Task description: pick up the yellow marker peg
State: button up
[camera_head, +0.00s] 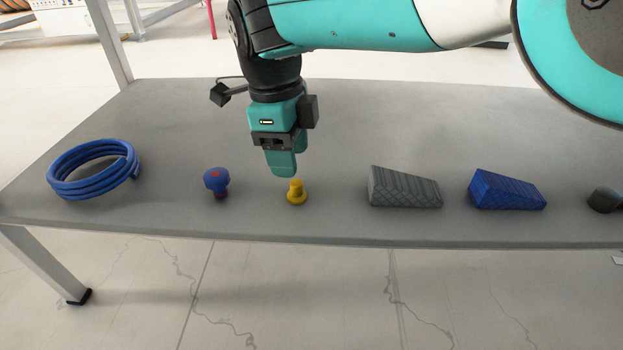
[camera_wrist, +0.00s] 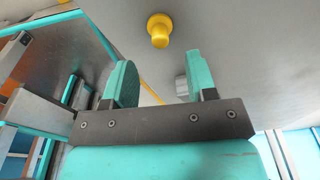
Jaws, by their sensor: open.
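The yellow marker peg (camera_head: 297,193) stands upright on the grey table near its front edge, with a wide base and a narrower top. My gripper (camera_head: 283,170) points down just above and slightly left of the peg in the head view. In the wrist view the peg (camera_wrist: 159,30) shows beyond the fingertips, between the two teal fingers (camera_wrist: 158,70) across the picture. The fingers are apart with nothing between them. The peg appears free of the gripper.
On the table (camera_head: 340,120), a blue and red knob-like piece (camera_head: 216,181) stands left of the peg, and a coiled blue hose (camera_head: 92,184) lies further left. A grey wedge (camera_head: 403,188), a blue wedge (camera_head: 505,190) and a black piece (camera_head: 604,200) are to the right.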

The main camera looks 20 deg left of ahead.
aim_at(296, 182)
jog(key=f+b, duration=0.1)
jog(key=f, duration=0.1)
jog(key=f+b, duration=0.1)
jog(key=f, duration=0.1)
jog(key=f+b, duration=0.2)
jog(key=shift+d+f, duration=0.2)
jog(key=shift+d, duration=0.2)
jog(key=shift+r, duration=0.1)
grip_shut()
